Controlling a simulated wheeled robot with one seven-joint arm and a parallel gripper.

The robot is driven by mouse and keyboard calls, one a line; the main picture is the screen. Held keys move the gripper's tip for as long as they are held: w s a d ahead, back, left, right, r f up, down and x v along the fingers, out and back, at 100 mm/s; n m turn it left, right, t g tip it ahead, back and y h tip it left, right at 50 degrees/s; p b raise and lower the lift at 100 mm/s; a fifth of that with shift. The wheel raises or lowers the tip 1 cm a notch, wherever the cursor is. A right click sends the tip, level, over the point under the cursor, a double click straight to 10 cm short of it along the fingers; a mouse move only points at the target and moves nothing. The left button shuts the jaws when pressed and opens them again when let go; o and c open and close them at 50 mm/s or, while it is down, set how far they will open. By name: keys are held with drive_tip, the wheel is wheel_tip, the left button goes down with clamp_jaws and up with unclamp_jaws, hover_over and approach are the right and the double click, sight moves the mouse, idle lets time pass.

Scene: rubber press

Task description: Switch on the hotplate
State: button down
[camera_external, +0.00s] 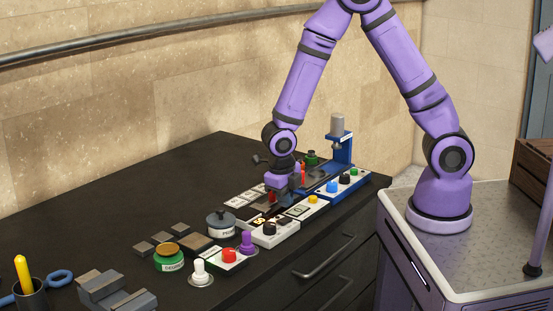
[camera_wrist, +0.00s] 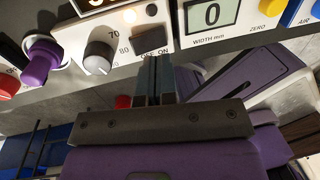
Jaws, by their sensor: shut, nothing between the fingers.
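The hotplate's white control panel (camera_external: 284,232) stands near the front of the black bench. In the wrist view the panel (camera_wrist: 177,42) carries a dark dial knob (camera_wrist: 98,57) with 70 and 80 marks and OFF and ON labels (camera_wrist: 152,54). In the external view my gripper (camera_external: 275,200) is low over the panel.
A box with a width display (camera_wrist: 211,14) and yellow button (camera_external: 312,199) adjoins on the right. A purple knob (camera_external: 247,241) and red knob (camera_external: 229,255) stand at left. Behind right is a blue press stand (camera_external: 340,152). The bench's left back is bare.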

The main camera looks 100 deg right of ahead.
wheel_tip(320, 180, up, 10)
drive_tip(key=s+d, duration=0.1)
drive_tip(key=shift+r, duration=0.2)
drive_tip(key=shift+s+d, duration=0.1)
idle(0.5)
wheel_tip(320, 180, up, 14)
drive_tip(key=m+t, duration=0.3)
drive_tip(key=m, duration=0.9)
hover_over(289, 218)
drive_tip(key=s+a, duration=0.6)
drive_tip(key=s, duration=0.1)
drive_tip(key=s+a+r+m+t, duration=0.1)
drive_tip(key=s+r+m, duration=0.1)
drive_tip(key=s+m, duration=0.2)
drive_tip(key=s+a+r+m+t, duration=0.1)
drive_tip(key=s+a+r+m, duration=0.1)
drive_tip(key=m, duration=0.4)
drive_tip(key=s+a+r+m+t+y, duration=0.1)
drive_tip(key=s+r+m, duration=0.2)
drive_tip(key=s+m, duration=0.2)
drive_tip(key=shift+s+a+r, duration=0.25)
drive_tip(key=shift+s+a, duration=0.1)
drive_tip(key=shift+s, duration=0.55)
